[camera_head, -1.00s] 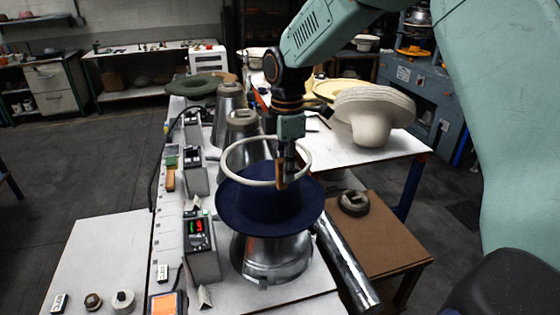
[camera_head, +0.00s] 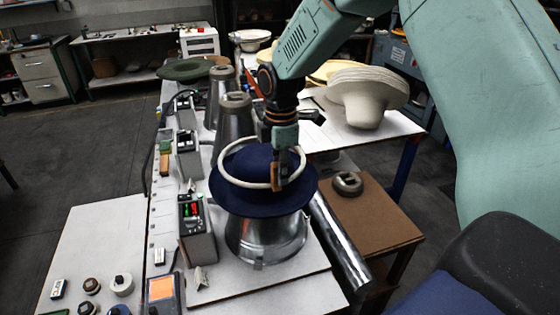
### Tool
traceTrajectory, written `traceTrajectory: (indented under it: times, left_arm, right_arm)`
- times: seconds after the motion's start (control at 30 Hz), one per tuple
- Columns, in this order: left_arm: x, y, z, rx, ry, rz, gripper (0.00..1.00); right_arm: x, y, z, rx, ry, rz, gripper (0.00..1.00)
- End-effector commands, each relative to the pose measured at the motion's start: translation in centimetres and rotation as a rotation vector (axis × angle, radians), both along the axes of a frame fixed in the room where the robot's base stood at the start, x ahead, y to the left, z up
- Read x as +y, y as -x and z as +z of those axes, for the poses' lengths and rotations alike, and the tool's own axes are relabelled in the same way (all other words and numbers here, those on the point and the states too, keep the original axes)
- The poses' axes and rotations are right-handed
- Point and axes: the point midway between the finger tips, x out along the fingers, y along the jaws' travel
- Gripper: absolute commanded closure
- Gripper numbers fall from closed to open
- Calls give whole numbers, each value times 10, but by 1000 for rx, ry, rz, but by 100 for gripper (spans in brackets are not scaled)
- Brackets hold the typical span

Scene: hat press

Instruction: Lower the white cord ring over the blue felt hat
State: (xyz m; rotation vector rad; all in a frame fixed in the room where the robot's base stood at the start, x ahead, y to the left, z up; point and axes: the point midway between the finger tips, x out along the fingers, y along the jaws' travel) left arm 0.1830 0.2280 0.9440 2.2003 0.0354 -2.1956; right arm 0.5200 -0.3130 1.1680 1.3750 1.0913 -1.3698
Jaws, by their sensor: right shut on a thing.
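The blue felt hat (camera_head: 246,202) sits brim down on a metal hat form (camera_head: 265,240) in the middle of the head view. The white cord ring (camera_head: 223,174) shows around the hat's crown, above the brim; I cannot tell whether it touches the felt. My right gripper (camera_head: 280,178) comes down from above and is shut on the near right side of the ring. The fingers hide part of the ring and of the crown behind them. My left gripper is not in view.
A control box with a lit display (camera_head: 196,226) stands close left of the hat. Metal cones (camera_head: 234,130) stand behind it. A steel cylinder (camera_head: 338,240) lies to the right, beside a brown table (camera_head: 375,222). Pale felt bodies (camera_head: 366,95) sit on a white table behind.

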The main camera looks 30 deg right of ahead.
Motion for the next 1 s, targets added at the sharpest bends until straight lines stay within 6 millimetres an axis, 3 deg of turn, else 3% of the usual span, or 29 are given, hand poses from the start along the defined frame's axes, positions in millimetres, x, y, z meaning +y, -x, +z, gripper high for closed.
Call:
traceTrajectory:
  times: [0.6,1.0]
  left_arm:
    - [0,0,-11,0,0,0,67]
    - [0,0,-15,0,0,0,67]
  right_arm:
    - [0,-2,-54,-1,0,0,100]
    - [0,-2,-66,-1,0,1,100]
